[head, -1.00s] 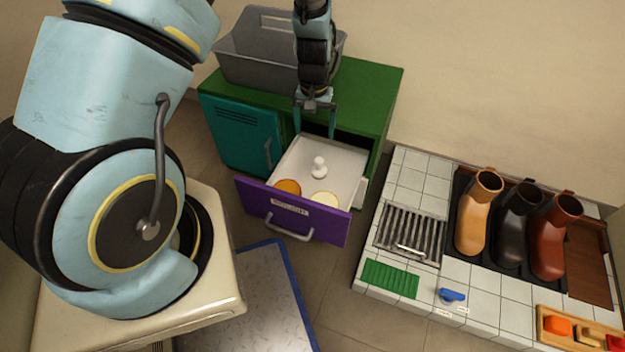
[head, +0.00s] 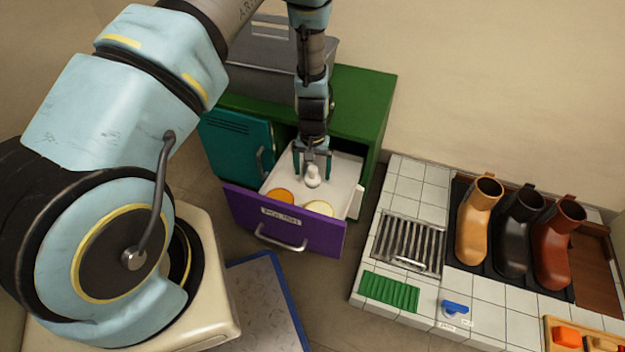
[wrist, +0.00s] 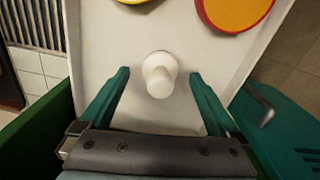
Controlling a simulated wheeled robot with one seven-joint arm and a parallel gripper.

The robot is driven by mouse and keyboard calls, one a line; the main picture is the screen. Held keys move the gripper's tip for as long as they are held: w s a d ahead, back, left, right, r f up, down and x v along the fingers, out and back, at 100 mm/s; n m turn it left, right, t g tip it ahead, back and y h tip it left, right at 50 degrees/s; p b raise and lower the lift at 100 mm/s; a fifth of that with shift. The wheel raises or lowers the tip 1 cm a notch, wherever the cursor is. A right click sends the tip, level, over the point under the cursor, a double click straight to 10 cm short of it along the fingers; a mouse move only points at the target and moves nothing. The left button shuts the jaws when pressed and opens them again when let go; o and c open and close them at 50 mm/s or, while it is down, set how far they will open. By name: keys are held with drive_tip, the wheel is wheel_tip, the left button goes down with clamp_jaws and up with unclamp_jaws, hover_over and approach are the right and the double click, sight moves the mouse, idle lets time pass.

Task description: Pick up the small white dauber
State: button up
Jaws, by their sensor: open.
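The small white dauber (head: 313,176) stands upright in the open purple-fronted drawer (head: 345,187). In the wrist view the dauber (wrist: 159,74) shows as a white knob, just beyond and between the two teal fingertips. My gripper (head: 312,172) is open and points down into the drawer from behind the dauber. In the wrist view my gripper (wrist: 160,78) has a finger on each side, with clear gaps to the dauber. I cannot tell from these views how far the fingertips are above the drawer floor.
An orange-topped round tin (head: 280,198) and a cream-topped one (head: 318,209) lie near the drawer front. Boots (head: 480,220) stand on the tiled bench (head: 405,185) at right.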

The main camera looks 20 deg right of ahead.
sight(312, 167)
drive_tip(key=shift+f, duration=0.9)
drive_tip(key=c, duration=1.4)
wheel_tip(312, 167, up, 10)
drive_tip(key=shift+r+p, duration=0.1)
drive_tip(key=shift+p, duration=1.05)
drive_tip(key=shift+c, duration=0.2)
